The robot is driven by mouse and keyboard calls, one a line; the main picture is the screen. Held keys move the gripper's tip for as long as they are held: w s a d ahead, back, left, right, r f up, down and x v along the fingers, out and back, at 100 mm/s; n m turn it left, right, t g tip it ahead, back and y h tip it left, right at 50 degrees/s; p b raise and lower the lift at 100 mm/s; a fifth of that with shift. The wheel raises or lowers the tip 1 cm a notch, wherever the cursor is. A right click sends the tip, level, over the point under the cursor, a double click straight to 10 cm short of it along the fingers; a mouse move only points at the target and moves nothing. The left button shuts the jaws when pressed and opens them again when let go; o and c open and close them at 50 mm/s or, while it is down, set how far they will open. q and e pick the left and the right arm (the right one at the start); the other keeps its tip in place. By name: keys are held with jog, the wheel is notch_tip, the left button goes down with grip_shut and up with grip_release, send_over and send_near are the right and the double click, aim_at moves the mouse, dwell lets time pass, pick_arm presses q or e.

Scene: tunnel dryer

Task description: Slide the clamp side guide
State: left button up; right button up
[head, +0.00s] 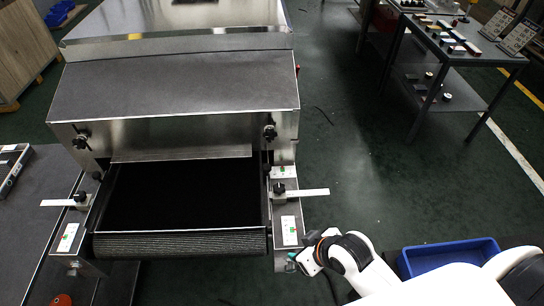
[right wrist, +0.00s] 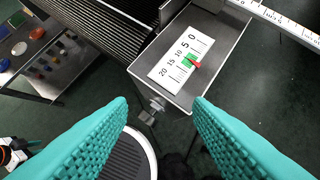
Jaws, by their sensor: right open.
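The right side guide bar (head: 305,192) is a pale strip with a black clamp knob (head: 279,188), sticking out to the right of the dryer's infeed. A matching left guide bar (head: 58,202) sticks out on the other side. The right bar also shows at the top right of the right wrist view (right wrist: 285,20), with scale marks. My right gripper (head: 297,262) is at the front right corner of the dryer, below the guide. In the right wrist view its teal fingers (right wrist: 160,102) are wide apart and empty. My left gripper is not in view.
A white scale plate (right wrist: 181,58) has a green zone and a red pointer on it. A small metal screw (right wrist: 154,108) sits below it. The black conveyor belt (head: 185,195) is empty. A grey table (head: 455,50) stands at the back right; the floor between is clear.

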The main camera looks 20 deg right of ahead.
aim_at(267, 167)
jog(key=w+t+y, duration=0.1)
jog(key=w, duration=0.1)
jog(key=w+r+n+t+y, duration=0.1)
jog(key=w, duration=0.2)
jog(key=w+r+n, duration=0.1)
jog(key=w, duration=0.1)
jog(key=shift+w+t+y, duration=0.4)
jog(key=w+d+r+t+y, duration=0.1)
jog(key=w+d+r+t, duration=0.25)
jog(key=w+d, duration=0.35)
jog(key=x, duration=0.8)
jog(key=a+r+x, duration=0.1)
jog(key=x, duration=0.4)
jog(key=shift+r, duration=0.15)
jog(key=shift+a+p, duration=0.15)
jog(key=shift+p, duration=0.15)
grip_shut()
